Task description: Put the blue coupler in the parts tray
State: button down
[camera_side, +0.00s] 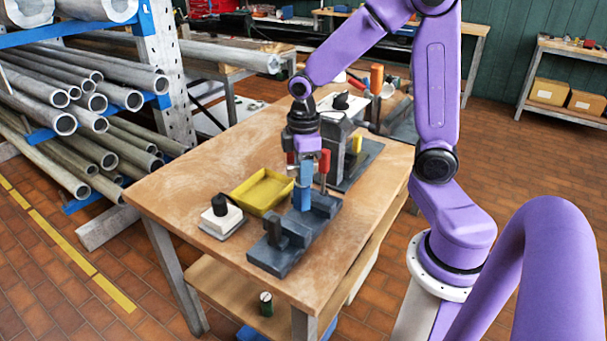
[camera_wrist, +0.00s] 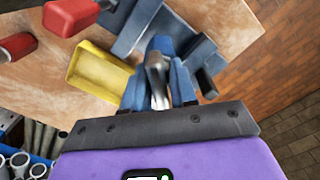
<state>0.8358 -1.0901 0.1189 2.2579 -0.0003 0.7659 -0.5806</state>
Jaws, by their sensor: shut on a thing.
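The blue coupler (camera_side: 305,174) stands upright below my gripper (camera_side: 304,160) in the side view, over the dark grey fixture (camera_side: 277,258) on the bench. I cannot tell whether its lower end touches the fixture. My gripper is shut on the coupler; the fingers show from behind in the wrist view (camera_wrist: 158,85), where they partly hide it. The yellow parts tray (camera_side: 244,206) lies just left of the coupler and looks empty. The tray also shows left of the fingers in the wrist view (camera_wrist: 97,72).
A white block with a black knob (camera_side: 222,217) stands left of the tray. A red-topped post (camera_side: 324,161) stands close right of the coupler. A dark vise-like fixture with a yellow part (camera_side: 357,144) is behind.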

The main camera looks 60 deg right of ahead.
jog(key=shift+r, duration=1.2)
jog(key=shift+w+r, duration=0.1)
jog(key=shift+w, duration=0.05)
jog(key=shift+w+d+r, duration=0.7)
jog(key=shift+w+r, duration=0.05)
jog(key=shift+r, duration=0.05)
jog(key=w+d+f, duration=0.2)
jog(key=w+d, duration=0.1)
jog(key=w, duration=0.6)
jog(key=w+f, duration=0.5)
jog(key=f, duration=0.4)
jog(key=shift+w+d, duration=0.3)
jog(key=shift+w, duration=0.1)
jog(key=shift+f, duration=0.2)
